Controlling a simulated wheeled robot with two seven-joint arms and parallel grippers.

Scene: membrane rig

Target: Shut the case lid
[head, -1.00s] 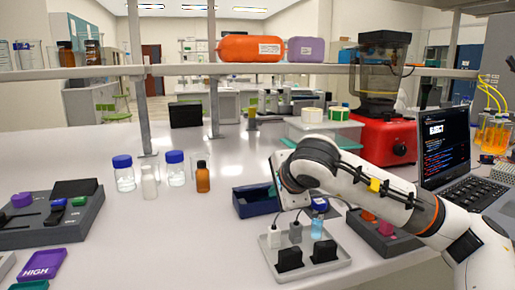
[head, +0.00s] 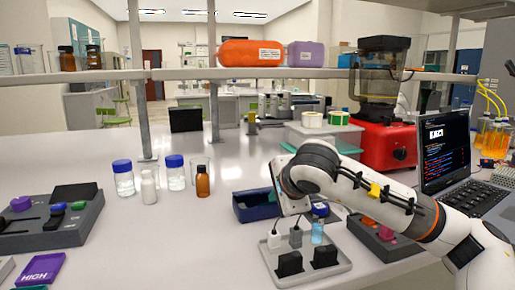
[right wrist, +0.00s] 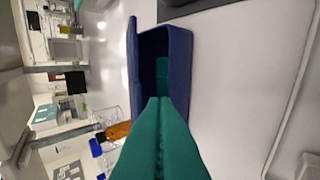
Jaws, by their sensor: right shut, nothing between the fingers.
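The case is a small dark blue open box (head: 252,213) on the white bench, left of my right wrist in the head view. In the right wrist view the case (right wrist: 181,45) opens toward the camera, and its inside shows a green patch. A raised blue panel (right wrist: 132,50) runs along its left side there; I cannot tell for sure that this is the lid. My right gripper (right wrist: 159,100), with green fingers, is shut and empty, its tips at the case's near end. I cannot tell whether they touch it. My left gripper is out of view.
A grey power strip (head: 306,266) with plugs stands in front of the case. An amber bottle (head: 203,184) and blue-capped bottles (head: 124,182) stand to the left. A control box (head: 385,240) and a laptop (head: 447,150) are at right.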

